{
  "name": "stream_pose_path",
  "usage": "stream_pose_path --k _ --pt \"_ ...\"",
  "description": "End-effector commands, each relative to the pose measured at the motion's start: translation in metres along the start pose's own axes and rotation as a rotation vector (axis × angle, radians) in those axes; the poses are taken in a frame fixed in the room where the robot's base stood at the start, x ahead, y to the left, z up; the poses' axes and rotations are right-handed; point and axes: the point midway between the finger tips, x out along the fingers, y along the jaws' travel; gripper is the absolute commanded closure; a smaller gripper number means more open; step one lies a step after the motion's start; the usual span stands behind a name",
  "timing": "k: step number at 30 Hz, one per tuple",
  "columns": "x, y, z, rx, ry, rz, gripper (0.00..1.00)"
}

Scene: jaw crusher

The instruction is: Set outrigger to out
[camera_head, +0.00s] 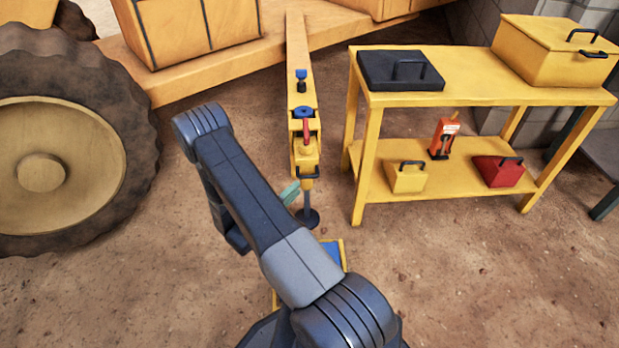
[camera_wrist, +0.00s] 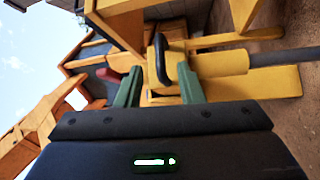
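The outrigger (camera_head: 297,60) is a long yellow beam reaching from the machine toward me, with a grey leg (camera_head: 307,196) and dark round foot at its near end. A black handle (camera_head: 308,177) sits on its end face, and a red lever (camera_head: 306,130) on top near the end.
A yellow workbench (camera_head: 470,72) with a black case (camera_head: 400,70) and a yellow toolbox (camera_head: 553,50) stands right of the beam. A large tyre (camera_head: 130,150) is at left. A blue-and-yellow item (camera_head: 333,252) lies on the dirt below the foot. Open ground lies at right front.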

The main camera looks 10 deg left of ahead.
Motion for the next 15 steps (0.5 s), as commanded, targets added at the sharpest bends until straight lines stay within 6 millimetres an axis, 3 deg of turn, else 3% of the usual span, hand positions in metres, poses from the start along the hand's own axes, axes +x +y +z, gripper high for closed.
stream_pose_path --k 7,15 --pt "0.051 -0.001 0.001 0.002 -0.004 0.0 0.66" --pt "0.077 -0.001 0.0 0.001 -0.001 0.0 0.66"
